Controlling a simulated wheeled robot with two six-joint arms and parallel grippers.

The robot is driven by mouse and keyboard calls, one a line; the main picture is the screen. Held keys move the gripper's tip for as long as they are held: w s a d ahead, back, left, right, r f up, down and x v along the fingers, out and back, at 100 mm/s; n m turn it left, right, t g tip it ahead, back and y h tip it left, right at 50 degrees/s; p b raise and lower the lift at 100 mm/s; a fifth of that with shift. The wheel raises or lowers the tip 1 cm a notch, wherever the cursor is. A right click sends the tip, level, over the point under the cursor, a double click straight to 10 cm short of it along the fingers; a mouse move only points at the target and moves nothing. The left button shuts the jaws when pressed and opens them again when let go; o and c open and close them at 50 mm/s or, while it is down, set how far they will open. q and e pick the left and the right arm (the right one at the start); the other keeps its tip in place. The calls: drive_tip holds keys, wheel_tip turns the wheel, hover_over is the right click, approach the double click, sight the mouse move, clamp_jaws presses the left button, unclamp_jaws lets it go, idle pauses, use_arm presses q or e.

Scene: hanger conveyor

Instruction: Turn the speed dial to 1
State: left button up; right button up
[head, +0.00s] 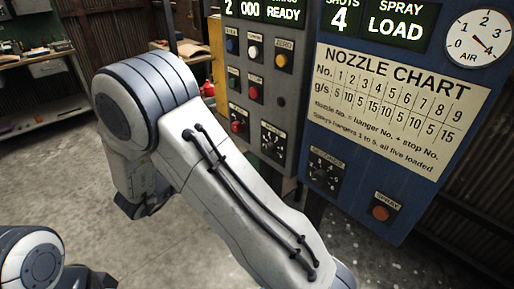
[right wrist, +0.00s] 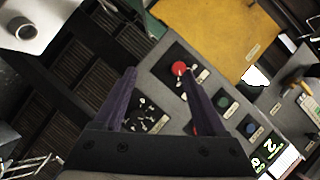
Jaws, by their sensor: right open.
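A black dial (head: 272,142) with white marks sits at the lower right of the grey control panel. Its label and pointer setting are too small to read. In the right wrist view the dial plate (right wrist: 150,121) shows between and below the fingertips, partly covered by the left-hand finger. My right gripper (right wrist: 158,72) is open and empty, its two dark fingers apart over the panel near the dial. I cannot tell whether they touch it. In the head view the gripper does not show; only the arm's light links cross the middle. My left gripper is out of view.
A blue panel to the right carries a seconds dial (head: 323,172), a spray button (head: 381,213) and a nozzle chart (head: 396,110). Displays are above.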

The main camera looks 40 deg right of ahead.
sight(266, 149)
drive_tip(key=s+d+r+m+g+h, duration=0.1)
drive_tip(key=s+d+m+g+h, duration=0.4)
drive_tip(key=s+g, duration=0.25)
drive_tip(key=shift+t, duration=0.25)
drive_tip(key=d+p, duration=0.1)
drive_tip(key=d, duration=0.2)
drive_tip(key=d+p, duration=0.1)
drive_tip(key=d, duration=0.1)
drive_tip(key=d+p, duration=0.1)
drive_tip(key=d, duration=0.2)
drive_tip(key=shift+s+d+r, duration=0.35)
drive_tip(key=shift+s, duration=0.05)
drive_tip(key=shift+d+f, duration=0.15)
drive_tip(key=shift+d, duration=0.5)
clamp_jaws()
